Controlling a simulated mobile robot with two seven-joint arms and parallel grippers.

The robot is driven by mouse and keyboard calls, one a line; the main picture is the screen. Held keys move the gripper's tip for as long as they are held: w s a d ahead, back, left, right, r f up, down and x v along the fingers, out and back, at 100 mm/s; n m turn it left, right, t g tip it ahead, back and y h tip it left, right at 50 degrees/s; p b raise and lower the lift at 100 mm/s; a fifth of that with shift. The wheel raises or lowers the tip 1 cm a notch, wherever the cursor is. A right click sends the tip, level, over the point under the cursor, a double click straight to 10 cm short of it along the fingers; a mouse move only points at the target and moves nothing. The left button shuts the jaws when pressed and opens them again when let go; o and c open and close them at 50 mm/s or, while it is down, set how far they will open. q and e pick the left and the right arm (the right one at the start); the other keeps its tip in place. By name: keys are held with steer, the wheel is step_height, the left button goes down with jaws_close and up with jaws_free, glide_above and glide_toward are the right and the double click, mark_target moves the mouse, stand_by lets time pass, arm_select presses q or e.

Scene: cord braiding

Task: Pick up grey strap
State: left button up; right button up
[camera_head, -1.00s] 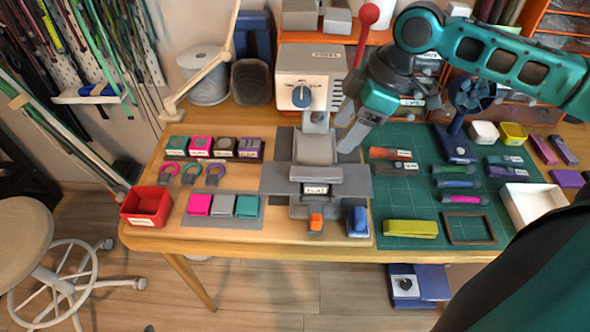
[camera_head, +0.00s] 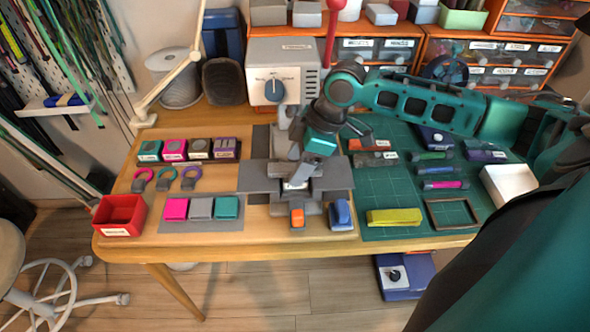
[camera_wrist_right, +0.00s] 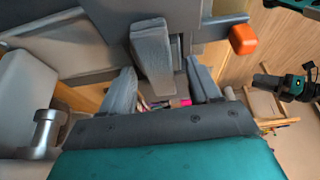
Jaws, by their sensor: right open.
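The grey strap (camera_head: 200,208) lies folded on a grey mat at the front left of the table. It sits between a pink folded strap (camera_head: 176,209) and a teal one (camera_head: 227,208). My right gripper (camera_head: 296,176) is over the grey press, to the right of the strap and apart from it. In the right wrist view its two fingers (camera_wrist_right: 160,88) are spread, with a grey block of the press beyond them. The strap cannot be made out there. A dark and teal part (camera_wrist_right: 295,86), perhaps of my left arm, shows small at the right.
The grey press (camera_head: 284,88) stands mid-table, with an orange piece (camera_head: 297,217) and a blue piece (camera_head: 341,213) at its front. A red bin (camera_head: 120,215) is at the left corner. Several coloured rings lie behind the straps. A green mat (camera_head: 385,185) with tools covers the right.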

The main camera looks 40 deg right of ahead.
jaws_close()
stand_by(0.5)
steer(key=shift+r, duration=0.1)
